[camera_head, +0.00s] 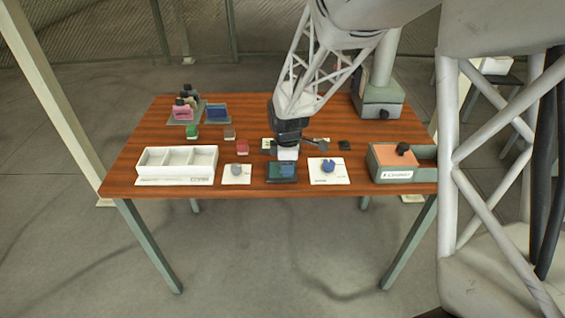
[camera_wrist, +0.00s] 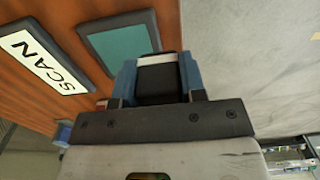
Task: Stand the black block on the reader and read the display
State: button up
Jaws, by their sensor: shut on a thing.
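My gripper (camera_head: 287,152) is over the front middle of the table, and its two blue fingers show in the wrist view (camera_wrist: 158,82). It is shut on a black block (camera_wrist: 157,85) with a white band across its far edge. In the wrist view the block overlaps the edge of the dark-framed teal pad (camera_wrist: 115,45), seemingly the reader. The pad also shows in the head view (camera_head: 281,173), just in front of and below the gripper. I cannot tell whether block and pad touch. A white SCAN label (camera_wrist: 42,62) lies beside the pad. No readable display shows.
A white compartment tray (camera_head: 177,160) stands at left. White cards with a grey knob (camera_head: 237,172) and a blue knob (camera_head: 328,169) flank the pad. An orange-topped box (camera_head: 397,160) is at right. Small blocks and a rack of bags or blocks (camera_head: 186,110) are at back left.

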jog(key=shift+w+a+f, duration=0.1)
jog(key=shift+w+a, duration=0.1)
jog(key=shift+w, duration=0.65)
jog(key=shift+w+a+f, duration=0.1)
jog(key=shift+w+a, duration=0.15)
jog(key=shift+w, duration=0.6)
jog(key=shift+w+a+f, duration=0.1)
jog(key=shift+w+a, duration=0.1)
jog(key=shift+w, duration=0.65)
jog(key=shift+f, duration=1.75)
jog(key=shift+f, duration=0.2)
jog(key=o, duration=0.9)
jog(key=shift+r, duration=0.1)
notch_tip(320, 180, up, 12)
jog(key=shift+r, duration=0.15)
